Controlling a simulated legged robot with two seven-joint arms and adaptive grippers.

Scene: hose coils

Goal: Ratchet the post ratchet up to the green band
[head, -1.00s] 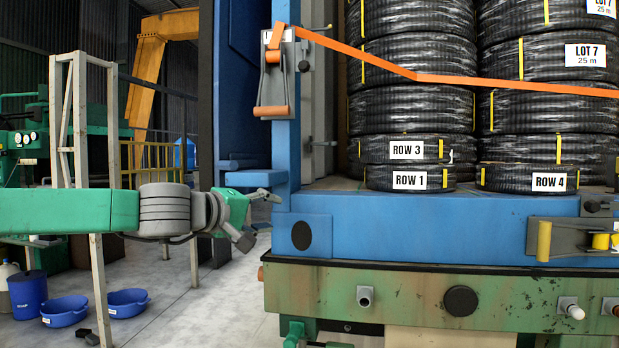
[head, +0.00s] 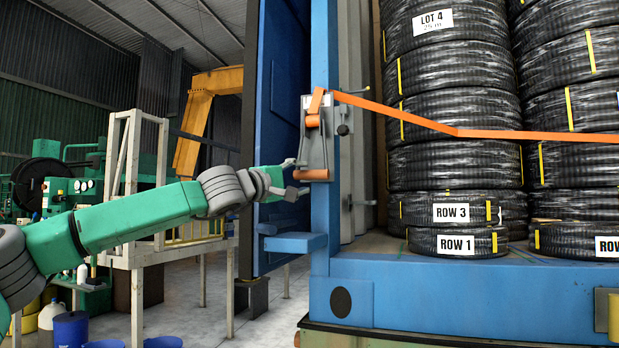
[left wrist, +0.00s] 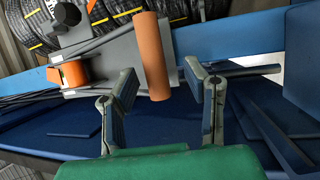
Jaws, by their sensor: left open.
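The post ratchet (head: 316,138) is a grey metal ratchet on the blue post, with an orange grip (head: 311,175) at the lower end of its handle. An orange strap (head: 400,113) runs from its top across the hose coils. My left gripper (head: 294,178) is open just left of the grip. In the left wrist view the orange grip (left wrist: 152,50) shows ahead of the two spread fingers (left wrist: 159,70), closer to the left one; contact cannot be told. The ratchet's orange strap spool (left wrist: 72,72) lies to the left. I see no green band. My right gripper is out of view.
Stacked black hose coils (head: 455,130) stand on the blue bed (head: 440,295) right of the post. A blue ledge (head: 295,243) juts out below the gripper. A pale stand (head: 135,200) is behind my left arm.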

